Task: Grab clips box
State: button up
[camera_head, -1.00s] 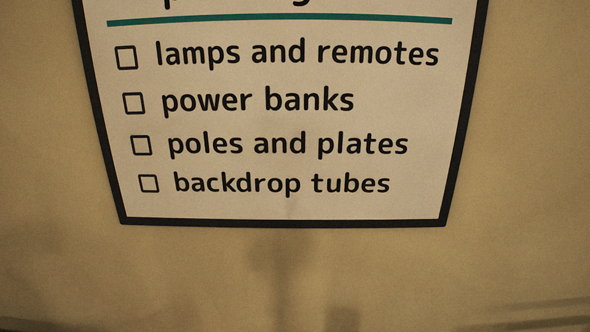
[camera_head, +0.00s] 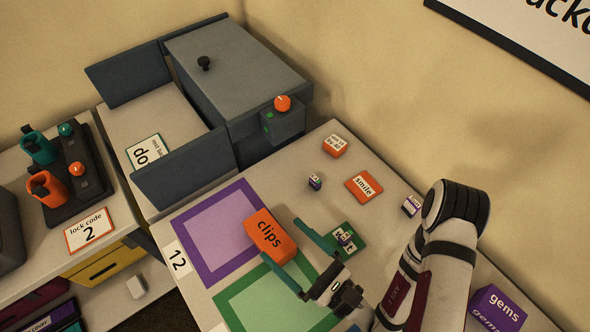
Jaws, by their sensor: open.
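The clips box (camera_head: 269,236) is an orange box labelled "clips" on the table. It lies between the purple-framed square and the green-framed square, overlapping the purple frame's right edge. My gripper (camera_head: 286,255) reaches in from the lower right with its two teal fingers apart. The fingers are close to the box's right and lower end; I cannot tell whether they touch it.
A small green box (camera_head: 347,237) sits just right of my gripper. An orange "smile" box (camera_head: 363,187) and small cubes lie further back. A purple "gems" box (camera_head: 497,309) stands at lower right. A grey cabinet (camera_head: 235,75) stands at the back. The purple-framed square (camera_head: 207,222) is mostly clear.

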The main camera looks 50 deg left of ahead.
aim_at(269, 234)
jog(key=f+t, duration=0.1)
jog(key=f, duration=0.1)
jog(key=f+m+t, duration=0.1)
jog(key=f, duration=0.1)
jog(key=f+h, duration=0.1)
jog(key=f, duration=0.1)
jog(key=shift+s+d+f+m+t, duration=0.15)
jog(key=shift+s+d+m+t, duration=0.15)
jog(key=shift+s+m+t, duration=0.1)
jog(key=a, duration=0.7)
jog(key=shift+a+f, duration=0.15)
jog(key=shift+f, duration=0.05)
jog(key=c, duration=1.4)
